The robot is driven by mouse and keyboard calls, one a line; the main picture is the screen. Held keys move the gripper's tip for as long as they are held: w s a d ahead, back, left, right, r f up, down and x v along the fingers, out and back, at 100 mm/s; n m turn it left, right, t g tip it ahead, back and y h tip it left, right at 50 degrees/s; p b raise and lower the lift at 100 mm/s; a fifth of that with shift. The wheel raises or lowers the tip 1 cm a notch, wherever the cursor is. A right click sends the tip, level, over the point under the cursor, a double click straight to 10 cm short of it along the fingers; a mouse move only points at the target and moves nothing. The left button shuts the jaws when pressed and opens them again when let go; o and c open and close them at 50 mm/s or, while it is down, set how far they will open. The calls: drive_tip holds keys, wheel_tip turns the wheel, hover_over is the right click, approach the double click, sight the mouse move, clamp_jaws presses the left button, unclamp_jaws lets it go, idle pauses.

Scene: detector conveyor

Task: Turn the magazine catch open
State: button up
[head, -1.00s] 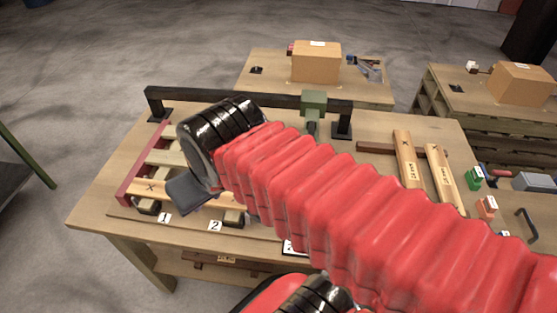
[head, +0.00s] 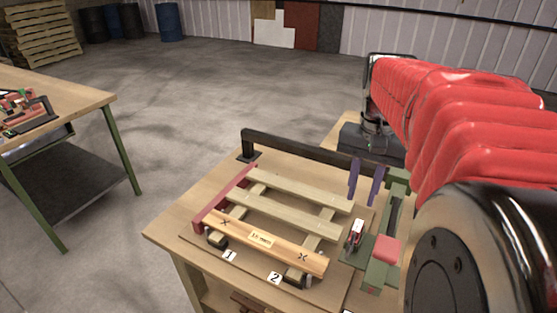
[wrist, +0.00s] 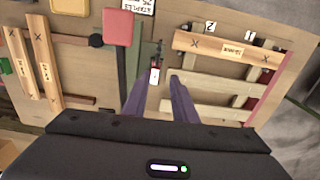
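A green press-like fixture (head: 378,272) with a red pad (head: 387,248) stands at the right of the pallet frame. The red pad also shows in the wrist view (wrist: 118,27). Beside it is a small upright red-and-white piece (head: 356,234), which may be the magazine catch; it also shows in the wrist view (wrist: 154,75). My gripper (head: 366,182) has two purple fingers, apart and empty, pointing down above and behind this piece. In the wrist view the small piece shows between the fingertips (wrist: 159,80), with no contact visible.
A slatted wooden frame (head: 290,190) with a marked plank (head: 262,238) lies left of the fixture. A dark rail (head: 305,147) runs along the back. Two loose planks (wrist: 45,55) lie on the other side.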

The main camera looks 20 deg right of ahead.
sight(354, 235)
drive_tip(key=shift+s+d, duration=0.1)
drive_tip(key=shift+d, duration=0.25)
drive_tip(key=shift+f, duration=0.15)
wheel_tip(354, 235, down, 14)
drive_tip(key=shift+r, duration=0.25)
idle(0.4)
clamp_jaws()
drive_tip(key=shift+d, duration=0.15)
idle(0.4)
